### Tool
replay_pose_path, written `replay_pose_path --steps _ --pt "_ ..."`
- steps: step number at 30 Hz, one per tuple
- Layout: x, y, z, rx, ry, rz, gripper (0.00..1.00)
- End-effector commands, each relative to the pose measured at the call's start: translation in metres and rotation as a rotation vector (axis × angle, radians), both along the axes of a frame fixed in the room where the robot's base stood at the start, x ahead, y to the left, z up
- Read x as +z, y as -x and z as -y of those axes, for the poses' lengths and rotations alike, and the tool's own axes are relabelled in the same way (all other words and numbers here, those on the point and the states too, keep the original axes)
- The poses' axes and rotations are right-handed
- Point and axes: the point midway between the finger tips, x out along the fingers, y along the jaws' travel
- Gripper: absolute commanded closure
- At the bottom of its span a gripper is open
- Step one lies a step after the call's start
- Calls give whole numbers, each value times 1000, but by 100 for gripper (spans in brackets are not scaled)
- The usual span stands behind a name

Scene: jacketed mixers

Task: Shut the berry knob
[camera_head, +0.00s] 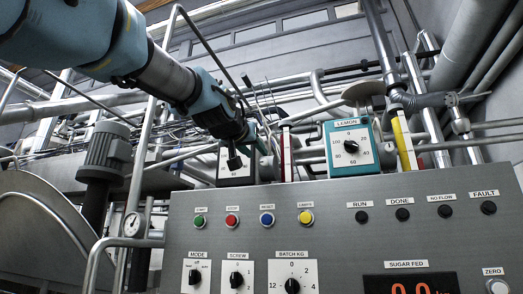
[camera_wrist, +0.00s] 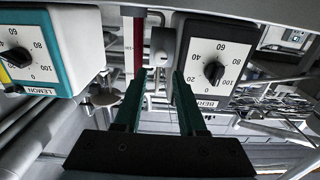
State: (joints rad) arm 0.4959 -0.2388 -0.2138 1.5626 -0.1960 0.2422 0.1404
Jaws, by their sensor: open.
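The berry dial box (camera_wrist: 245,35) has a dark frame, a white scale face and a black knob (camera_wrist: 214,72). It is at the right in the wrist view, with its label partly cut off by my finger. In the head view the berry box (camera_head: 237,177) is behind my gripper (camera_head: 260,142), which covers part of its face. My gripper, also in the wrist view (camera_wrist: 158,76), is open with its green fingers apart. The berry knob is outside the fingers, to the right of the right fingertip. The knob's exact setting is too small to tell.
The teal-framed lemon dial (camera_head: 350,147) stands right of the berry box. A grey handle-like part (camera_wrist: 160,45) lies just beyond my fingertips. The control panel (camera_head: 340,225) is below the dials; pipes crowd the space around them.

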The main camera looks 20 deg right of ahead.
Motion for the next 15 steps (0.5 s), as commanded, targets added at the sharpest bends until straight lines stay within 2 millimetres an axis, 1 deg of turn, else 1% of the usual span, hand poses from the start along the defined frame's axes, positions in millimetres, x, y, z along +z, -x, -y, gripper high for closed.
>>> replay_pose_path --steps 1,6,10,15 --pt "2 -10 7 2 -3 -5 60" --pt "2 -30 26 2 -3 -3 60" --pt "1 -39 35 2 -2 -2 60" --pt "-1 -44 40 1 -1 -1 60"
